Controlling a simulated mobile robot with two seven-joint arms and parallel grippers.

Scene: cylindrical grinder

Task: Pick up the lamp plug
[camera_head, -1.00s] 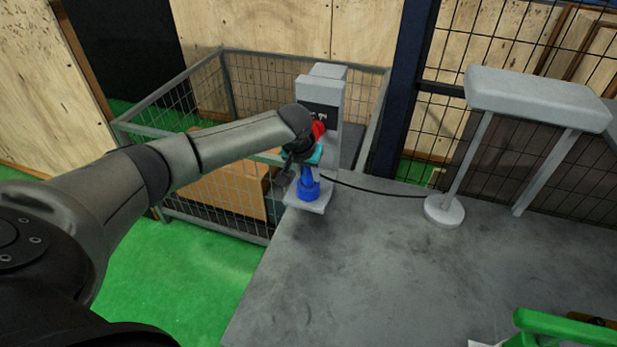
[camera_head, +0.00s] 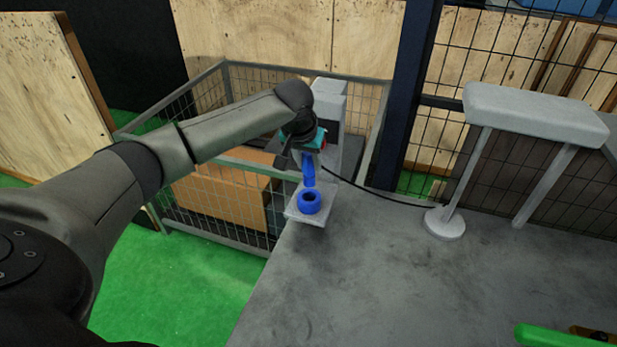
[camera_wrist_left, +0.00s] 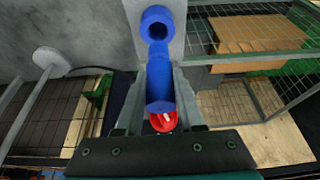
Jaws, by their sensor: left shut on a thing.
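The blue lamp plug (camera_head: 309,173) is between the fingers of my left gripper (camera_head: 303,158). It also shows in the left wrist view (camera_wrist_left: 159,85), gripped between two grey fingers. The plug is held above a blue round socket (camera_head: 309,201) with a dark hole. The socket sits on a light plate (camera_head: 294,213) at the table edge. A black cable (camera_head: 375,194) runs from near the plug toward the white lamp (camera_head: 536,115). My right gripper is out of view.
A grey control box (camera_head: 329,100) stands behind the plate, with a red part (camera_wrist_left: 163,121) seen near the plug. A wire mesh crate (camera_head: 190,232) with a cardboard box is left of the table (camera_head: 400,280). The table's middle is clear.

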